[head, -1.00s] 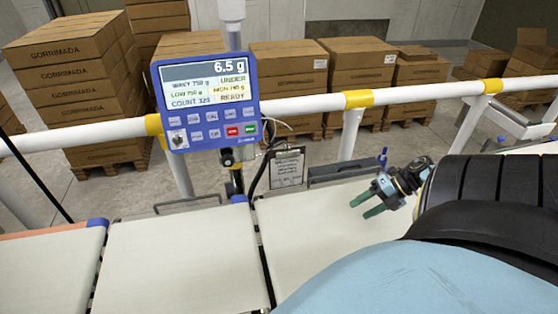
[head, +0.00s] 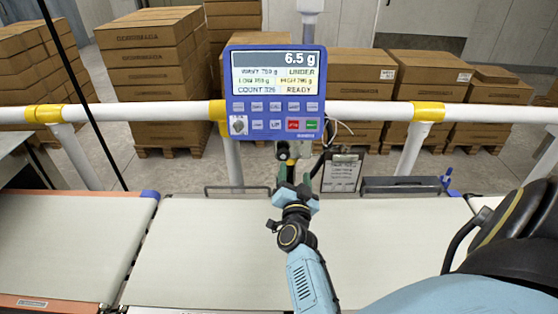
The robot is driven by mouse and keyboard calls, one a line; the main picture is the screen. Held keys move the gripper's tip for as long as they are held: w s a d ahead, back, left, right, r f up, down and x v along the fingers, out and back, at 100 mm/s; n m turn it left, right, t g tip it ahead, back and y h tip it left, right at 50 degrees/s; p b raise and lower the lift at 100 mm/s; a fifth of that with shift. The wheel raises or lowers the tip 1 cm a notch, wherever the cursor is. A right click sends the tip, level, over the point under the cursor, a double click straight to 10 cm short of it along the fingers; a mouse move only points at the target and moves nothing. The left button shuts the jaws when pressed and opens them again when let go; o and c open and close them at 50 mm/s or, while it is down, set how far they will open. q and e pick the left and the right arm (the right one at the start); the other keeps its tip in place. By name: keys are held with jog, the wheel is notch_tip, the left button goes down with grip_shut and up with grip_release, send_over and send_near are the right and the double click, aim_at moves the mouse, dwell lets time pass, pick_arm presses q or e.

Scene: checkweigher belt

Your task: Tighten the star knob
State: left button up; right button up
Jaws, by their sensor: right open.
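The weigher's blue display unit (head: 275,95) stands on a post behind the belt and reads 6.5 g. Just below it, on the post, is a small dark knob-like part (head: 284,152), which I take for the star knob; its lobes are too small to make out. My right gripper (head: 293,172) is just below and in front of that part, with its green fingers pointing away from me. The fingers are apart with nothing seen between them. Whether a finger touches the knob I cannot tell. The gripper hides the lower post. My left gripper is out of view.
The pale belt (head: 400,235) runs across the front, with another belt section (head: 60,240) at left. A clipboard (head: 342,172) hangs right of the post, near a dark tray-like bar (head: 400,186). A white rail (head: 370,111) crosses behind. Stacked cartons (head: 150,80) stand beyond.

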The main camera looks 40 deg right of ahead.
aim_at(283, 157)
jog(key=a+f+m+y, duration=0.1)
jog(key=a+f+m, duration=0.1)
jog(key=a+m, duration=0.1)
jog(key=shift+g, duration=0.3)
jog(key=x, duration=0.6)
jog(key=b+x, duration=0.1)
jog(key=x, duration=0.6)
jog(key=shift+w+a+f, duration=0.15)
jog(key=shift+w+a, duration=0.05)
jog(key=shift+w, duration=0.05)
jog(key=shift+c, duration=0.5)
jog(key=c, duration=0.9)
